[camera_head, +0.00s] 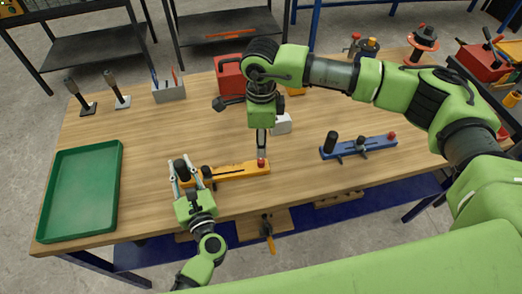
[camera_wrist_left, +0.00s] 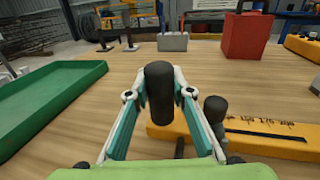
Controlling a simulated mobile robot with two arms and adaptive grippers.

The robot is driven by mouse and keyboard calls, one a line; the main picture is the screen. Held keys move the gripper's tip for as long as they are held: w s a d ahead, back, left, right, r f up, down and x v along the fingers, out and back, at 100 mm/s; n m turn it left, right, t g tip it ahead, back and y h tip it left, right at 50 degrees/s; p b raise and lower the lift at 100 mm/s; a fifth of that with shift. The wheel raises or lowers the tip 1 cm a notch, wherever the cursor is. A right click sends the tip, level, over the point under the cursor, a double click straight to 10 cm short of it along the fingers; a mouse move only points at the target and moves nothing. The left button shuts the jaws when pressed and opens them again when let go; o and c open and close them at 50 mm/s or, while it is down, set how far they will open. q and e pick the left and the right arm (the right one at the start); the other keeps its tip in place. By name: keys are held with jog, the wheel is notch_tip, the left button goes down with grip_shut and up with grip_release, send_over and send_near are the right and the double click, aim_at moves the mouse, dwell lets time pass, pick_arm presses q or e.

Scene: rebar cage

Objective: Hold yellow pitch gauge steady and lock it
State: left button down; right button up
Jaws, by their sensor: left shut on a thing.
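The yellow pitch gauge (camera_head: 238,171) lies flat near the front edge of the table, with a red knob (camera_head: 261,162) at its right end. It also shows in the wrist view (camera_wrist_left: 265,137), with dark markings along its top. My left gripper (camera_head: 182,167) is shut on the upright black handle (camera_wrist_left: 158,90) at the gauge's left end, one finger on each side. A shorter black knob (camera_wrist_left: 215,109) stands just right of it. My right gripper (camera_head: 262,155) points down right at the red knob; whether it touches the knob or how far its fingers are apart is unclear.
A blue gauge (camera_head: 358,148) of like shape lies to the right. A green tray (camera_head: 112,205) is at the left. A red box (camera_head: 230,82), a grey holder (camera_head: 170,92) and a white block (camera_head: 281,125) stand further back. Bare wood lies between tray and gauge.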

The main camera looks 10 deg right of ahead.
jog(key=shift+r, duration=1.55)
pick_arm(q)
jog(key=c, duration=1.7)
grip_release()
jog(key=shift+s, duration=0.1)
